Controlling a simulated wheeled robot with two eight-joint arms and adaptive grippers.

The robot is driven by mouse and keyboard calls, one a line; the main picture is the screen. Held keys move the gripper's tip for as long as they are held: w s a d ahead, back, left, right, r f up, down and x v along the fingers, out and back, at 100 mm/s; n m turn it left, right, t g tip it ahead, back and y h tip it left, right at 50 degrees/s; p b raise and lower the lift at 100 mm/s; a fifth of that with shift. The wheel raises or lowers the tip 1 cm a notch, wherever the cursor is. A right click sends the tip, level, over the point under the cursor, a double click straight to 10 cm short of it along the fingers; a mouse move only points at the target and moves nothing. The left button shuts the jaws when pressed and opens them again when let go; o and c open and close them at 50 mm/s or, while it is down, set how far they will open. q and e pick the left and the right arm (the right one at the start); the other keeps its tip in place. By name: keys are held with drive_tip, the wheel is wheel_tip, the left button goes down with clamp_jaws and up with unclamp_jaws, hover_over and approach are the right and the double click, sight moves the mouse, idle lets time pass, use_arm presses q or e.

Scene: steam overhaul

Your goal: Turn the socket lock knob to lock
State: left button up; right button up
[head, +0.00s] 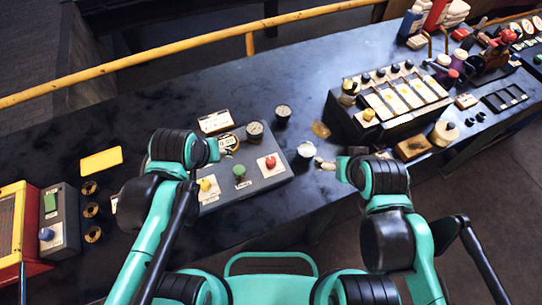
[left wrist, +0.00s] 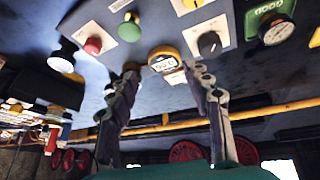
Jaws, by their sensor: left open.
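A black knob (left wrist: 209,44) on a white plate shows in the left wrist view, on the blue-grey control panel. I cannot read its label, so I cannot tell for sure that it is the socket lock knob. My left gripper (left wrist: 165,73) is open and empty. Its right finger's tip appears just below the knob, and a yellow-rimmed dial (left wrist: 163,58) shows between the fingertips. No finger is seen around the knob. In the head view the control panel (head: 254,183) is partly hidden by my left arm, and the knob cannot be made out.
The panel carries a yellow button (head: 206,184), a green button (head: 239,171) and a red button (head: 271,161). Gauges (head: 255,130) stand behind it. A box with switches (head: 395,97) stands to the right. A yellow rail (head: 150,62) runs along the back.

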use_arm(q)
drive_tip(key=w+d+n+g+p, duration=0.2)
drive_tip(key=w+d+g, duration=0.15)
drive_tip(key=d, duration=0.35)
drive_tip(key=n+g+p, duration=0.2)
drive_tip(key=n, duration=0.1)
approach(271, 160)
drive_tip(key=shift+w+a+f, duration=0.1)
drive_tip(key=shift+a+f, duration=0.15)
drive_tip(key=shift+d+f, duration=0.2)
drive_tip(key=shift+d, duration=0.1)
drive_tip(key=shift+d+f, duration=0.15)
drive_tip(key=shift+f, duration=0.2)
wheel_tip(271, 160, down, 7)
drive_tip(key=shift+f+b, duration=0.2)
drive_tip(key=shift+b, duration=0.95)
clamp_jaws()
